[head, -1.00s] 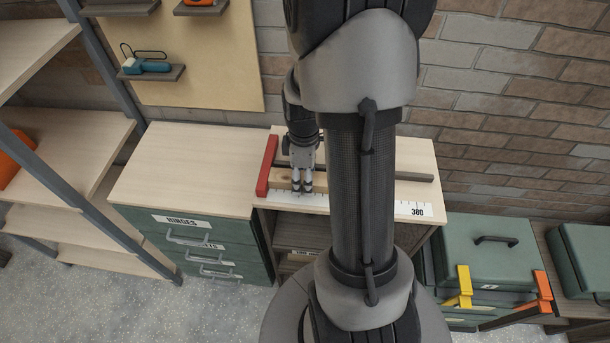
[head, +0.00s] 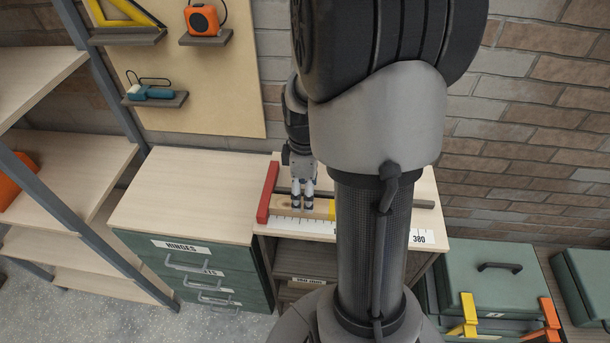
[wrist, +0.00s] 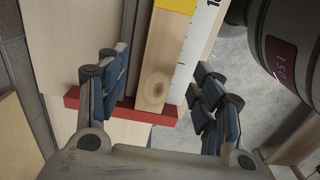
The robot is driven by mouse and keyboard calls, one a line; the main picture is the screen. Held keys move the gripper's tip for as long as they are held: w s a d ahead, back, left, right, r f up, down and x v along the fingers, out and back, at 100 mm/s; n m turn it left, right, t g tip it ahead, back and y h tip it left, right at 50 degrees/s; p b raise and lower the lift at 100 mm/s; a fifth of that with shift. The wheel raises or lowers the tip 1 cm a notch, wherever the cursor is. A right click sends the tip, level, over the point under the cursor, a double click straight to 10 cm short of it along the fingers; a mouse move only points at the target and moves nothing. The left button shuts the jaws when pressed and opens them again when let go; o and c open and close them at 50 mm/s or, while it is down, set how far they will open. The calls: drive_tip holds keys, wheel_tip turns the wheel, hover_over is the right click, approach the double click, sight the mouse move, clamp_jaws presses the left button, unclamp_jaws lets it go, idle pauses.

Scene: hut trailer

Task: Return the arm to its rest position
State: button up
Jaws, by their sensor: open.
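My gripper (head: 302,204) hangs over the bench top, near the red stop (head: 268,192) of a measuring fixture. In the wrist view my gripper (wrist: 163,78) is open, with blue-padded fingers on either side of a pale wooden piece (wrist: 157,65) and no contact visible. The wood has a knot near the red stop (wrist: 95,106) and a yellow part (wrist: 175,4) at its far end. In the head view the wood (head: 287,203) is partly hidden by my fingers, and my arm covers the fixture's middle.
A white ruler (head: 287,225) runs along the bench's front edge. Green drawers (head: 190,262) stand left, with open shelving (head: 70,170) beyond. A tool board (head: 215,85) hangs behind. Green cases (head: 490,265) stand right. The left bench top is clear.

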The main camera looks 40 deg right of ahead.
wheel_tip(320, 180, up, 6)
drive_tip(key=shift+r, duration=0.25)
drive_tip(key=s+a+r+m+t+b, duration=0.1)
drive_tip(key=s+a+r+m, duration=0.1)
drive_tip(key=a, duration=0.4)
drive_tip(key=s+a+r+m+t+b, duration=0.1)
drive_tip(key=s+a+r+m+t, duration=0.1)
drive_tip(key=s+a, duration=0.3)
drive_tip(key=s+a+r+m+t+b, duration=0.1)
drive_tip(key=s+a+r+m, duration=0.1)
drive_tip(key=a, duration=0.6)
drive_tip(key=shift+s+a+r+m+t+b, duration=0.35)
drive_tip(key=shift+s+m, duration=0.35)
drive_tip(key=shift+m, duration=0.3)
drive_tip(key=shift+d, duration=0.15)
